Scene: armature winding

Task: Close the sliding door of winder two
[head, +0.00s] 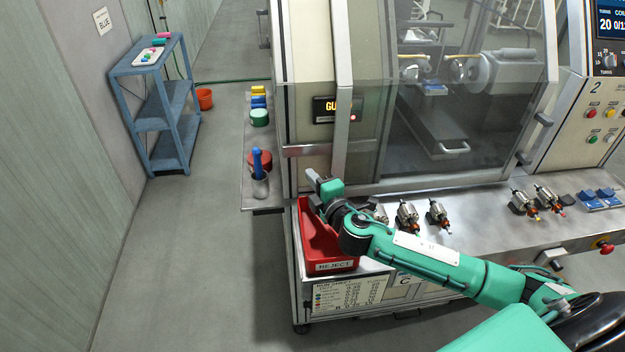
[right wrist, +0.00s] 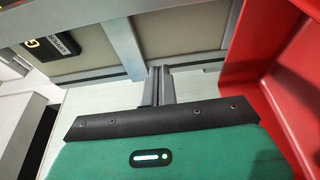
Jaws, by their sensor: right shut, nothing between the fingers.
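Winder two, with a "2" on its right panel (head: 590,120), fills the upper right of the head view. Its transparent sliding door (head: 470,130) spans the front, and the winding parts show through it. I cannot tell how far it stands open. A grey upright bar (head: 343,120) stands at the left of the front, partly covering an amber display (head: 325,108). My right gripper (head: 314,182) is shut and empty, just below and left of the bar's lower end, above the red bin. In the right wrist view its fingers (right wrist: 157,86) are together, near a grey bar (right wrist: 122,45). My left gripper is out of view.
The red REJECT bin (head: 325,245) lies under my right gripper.

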